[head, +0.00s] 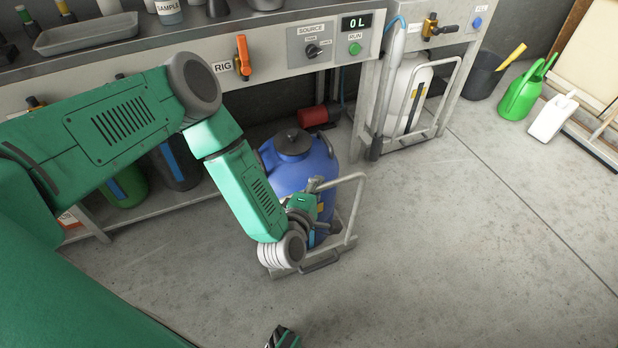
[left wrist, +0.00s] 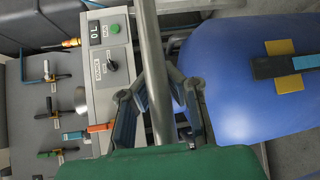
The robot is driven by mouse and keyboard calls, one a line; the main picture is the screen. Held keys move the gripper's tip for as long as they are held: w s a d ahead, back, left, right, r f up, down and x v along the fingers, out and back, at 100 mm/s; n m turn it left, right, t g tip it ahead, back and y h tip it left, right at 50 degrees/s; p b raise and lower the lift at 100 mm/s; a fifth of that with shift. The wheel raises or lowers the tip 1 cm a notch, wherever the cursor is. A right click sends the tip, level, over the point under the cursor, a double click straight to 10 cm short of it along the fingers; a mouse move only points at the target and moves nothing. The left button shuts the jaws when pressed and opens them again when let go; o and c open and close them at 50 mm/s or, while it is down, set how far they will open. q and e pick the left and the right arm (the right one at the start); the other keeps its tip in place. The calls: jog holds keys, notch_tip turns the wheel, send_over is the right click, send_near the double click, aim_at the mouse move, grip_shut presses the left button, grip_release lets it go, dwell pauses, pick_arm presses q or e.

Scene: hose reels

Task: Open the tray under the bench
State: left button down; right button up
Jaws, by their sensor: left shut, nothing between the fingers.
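A grey metal tray (head: 345,243) with a small front handle (head: 320,262) and a tall bent rail (head: 358,190) carries a blue tank (head: 292,172) with a dark cap. It stands at the bench's front, partly hidden by my left arm. My left gripper (head: 316,186) is beside the tank, close to the rail, and is shut with nothing held. In the left wrist view a metal bar (left wrist: 152,50) runs past the fingers; I cannot tell whether they touch it. A dark and green piece, probably my right gripper (head: 283,339), is cut off at the lower edge.
The bench (head: 300,55) has an orange lever (head: 243,57) and a control panel with a 0 L display (head: 357,22). A white tank (head: 408,95) stands on another railed tray at right. The floor at right is clear.

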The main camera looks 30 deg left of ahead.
pick_arm(q)
jog(key=shift+s+d+r+h, duration=0.1)
jog(key=shift+d+r+h, duration=0.05)
jog(key=shift+d, duration=0.4)
jog(key=shift+d+r+h, duration=0.15)
jog(key=shift+d, duration=0.35)
pick_arm(e)
jog(key=shift+s+d, duration=0.1)
jog(key=shift+s, duration=0.05)
pick_arm(q)
jog(key=c, duration=1.7)
grip_release()
jog(key=shift+c, duration=0.2)
jog(key=shift+o, duration=1.3)
jog(key=shift+f, duration=0.15)
pick_arm(e)
jog(key=shift+d+f, duration=0.15)
jog(key=shift+d, duration=0.05)
pick_arm(q)
jog(key=shift+s+a, duration=0.1)
jog(key=shift+s, duration=0.15)
jog(key=s+r, duration=0.1)
jog(key=s, duration=1)
jog(key=shift+s+d+r, duration=0.15)
jog(key=shift+d+r, duration=0.15)
jog(key=shift+d, duration=0.15)
pick_arm(e)
jog(key=shift+a, duration=0.15)
